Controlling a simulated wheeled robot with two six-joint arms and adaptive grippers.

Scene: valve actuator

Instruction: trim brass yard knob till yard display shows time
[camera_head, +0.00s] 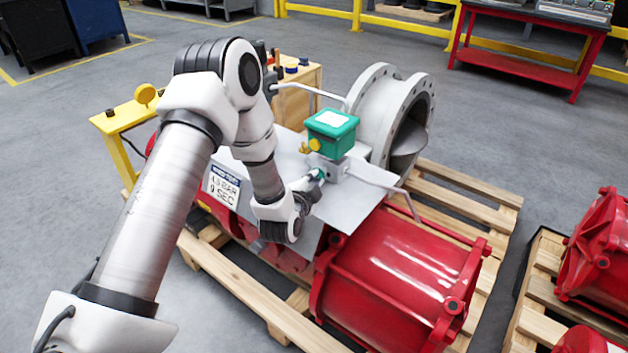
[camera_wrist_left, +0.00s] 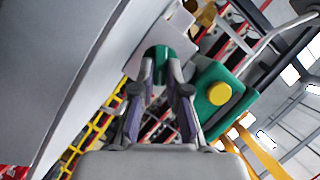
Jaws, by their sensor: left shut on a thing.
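My left gripper (camera_head: 309,183) reaches over the sloped grey plate to the valve block below the green box (camera_head: 331,123). It is shut on a small green cylindrical part, which shows between the fingertips in the wrist view (camera_wrist_left: 157,65). Brass-yellow fittings (camera_head: 310,146) sit on the box's near side. A yellow round cap (camera_wrist_left: 219,93) on the green box shows beside the fingers. A placard (camera_head: 224,188) beside my arm appears to read 4.5 BAR and 9 SEC; the first digits are unclear. I cannot tell which part is the yard knob. My right gripper is out of view.
A red cylinder actuator (camera_head: 400,275) and a grey flanged valve (camera_head: 378,110) rest on a wooden pallet (camera_head: 460,195). A bent metal tube (camera_head: 375,183) runs right from the block. A yellow stand (camera_head: 125,118) is at left. Another loaded pallet (camera_head: 535,310) is at right.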

